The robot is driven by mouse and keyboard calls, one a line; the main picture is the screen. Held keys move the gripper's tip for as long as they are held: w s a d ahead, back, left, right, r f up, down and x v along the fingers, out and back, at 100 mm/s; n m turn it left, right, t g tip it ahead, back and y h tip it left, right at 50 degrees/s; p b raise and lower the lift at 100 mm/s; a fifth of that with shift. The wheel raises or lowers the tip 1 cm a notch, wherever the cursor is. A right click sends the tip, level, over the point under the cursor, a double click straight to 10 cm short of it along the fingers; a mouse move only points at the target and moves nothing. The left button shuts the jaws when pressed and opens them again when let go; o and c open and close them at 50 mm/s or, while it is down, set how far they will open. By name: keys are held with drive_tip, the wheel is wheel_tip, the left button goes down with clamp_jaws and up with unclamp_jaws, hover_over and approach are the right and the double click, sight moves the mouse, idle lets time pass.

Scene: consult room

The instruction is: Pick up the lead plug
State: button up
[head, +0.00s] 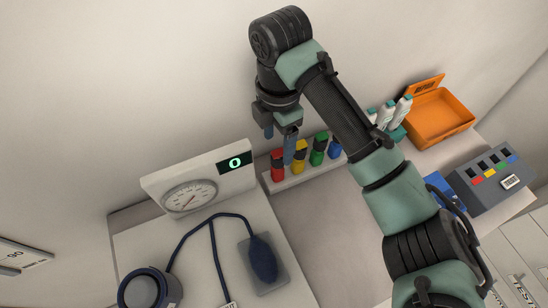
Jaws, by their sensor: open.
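Several coloured plug-like pieces stand upright in a white rack (310,173) against the back wall: a red one (278,168), a yellow one (299,160), a green one (319,151) and a blue one (335,148). My arm passes close to the blue piece.
A grey box (491,179) with red, yellow, green and blue marks stands at the right. An orange open case (440,118) and white bottles (394,113) are behind it. A white gauge unit (196,181), dark tubing and a bulb (263,259) occupy the left.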

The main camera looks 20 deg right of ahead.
sight(278, 151)
drive_tip(key=f, duration=0.4)
drive_tip(key=shift+s+f, duration=0.1)
drive_tip(key=shift+s, duration=0.15)
drive_tip(key=shift+w+f+p, duration=0.1)
drive_tip(key=shift+f+p, duration=0.25)
drive_tip(key=shift+f, duration=0.2)
wheel_tip(278, 151, down, 5)
drive_tip(key=shift+d+p, duration=0.1)
drive_tip(key=shift+p, duration=0.5)
clamp_jaws()
